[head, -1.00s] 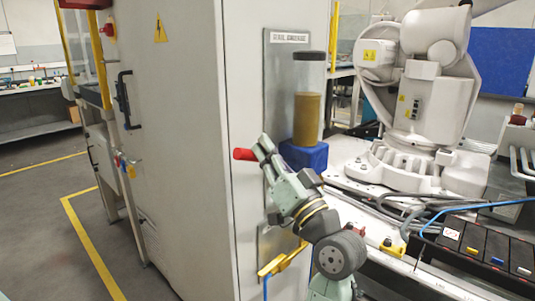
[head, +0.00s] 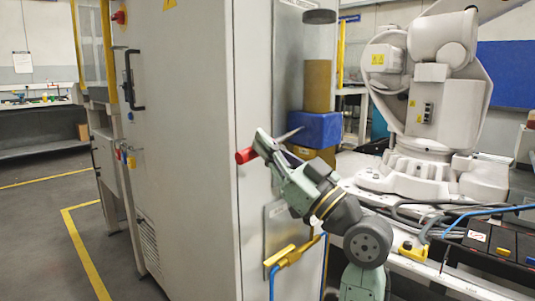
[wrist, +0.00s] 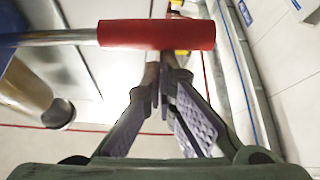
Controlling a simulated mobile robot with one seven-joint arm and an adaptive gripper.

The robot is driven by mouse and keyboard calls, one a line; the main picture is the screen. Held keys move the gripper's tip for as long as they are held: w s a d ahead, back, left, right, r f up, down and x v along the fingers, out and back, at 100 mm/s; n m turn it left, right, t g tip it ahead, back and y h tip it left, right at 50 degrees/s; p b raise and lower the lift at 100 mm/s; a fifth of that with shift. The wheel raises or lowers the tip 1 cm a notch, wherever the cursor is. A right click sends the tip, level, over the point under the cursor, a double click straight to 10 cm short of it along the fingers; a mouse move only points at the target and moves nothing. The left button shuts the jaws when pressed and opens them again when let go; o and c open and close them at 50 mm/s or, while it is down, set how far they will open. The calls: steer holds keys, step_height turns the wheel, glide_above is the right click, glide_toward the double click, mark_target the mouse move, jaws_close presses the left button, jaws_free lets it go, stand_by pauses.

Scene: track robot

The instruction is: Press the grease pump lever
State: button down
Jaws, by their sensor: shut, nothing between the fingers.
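The grease pump stands beside the grey cabinet, with a blue body (head: 316,130) and a tan reservoir (head: 318,85) above it. Its lever is a thin metal rod (wrist: 55,38) ending in a red handle (head: 246,155). The rod slopes down from the blue body towards the handle. My gripper (head: 263,139) is shut and empty beside the handle, hiding part of it and the rod in the head view. In the wrist view the red handle (wrist: 155,34) lies across the top, just beyond my shut fingertips (wrist: 160,85). I cannot tell whether they touch.
The grey cabinet (head: 190,130) fills the left middle, close to my gripper. A yellow bracket with a blue hose (head: 290,255) hangs below my gripper. A white robot arm (head: 435,110) stands on a bench to the right. Open floor (head: 45,230) lies at the far left.

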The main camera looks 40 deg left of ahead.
steer(key=shift+w+a+f+b, duration=0.1)
steer(key=shift+f+b, duration=0.3)
steer(key=shift+f, duration=0.25)
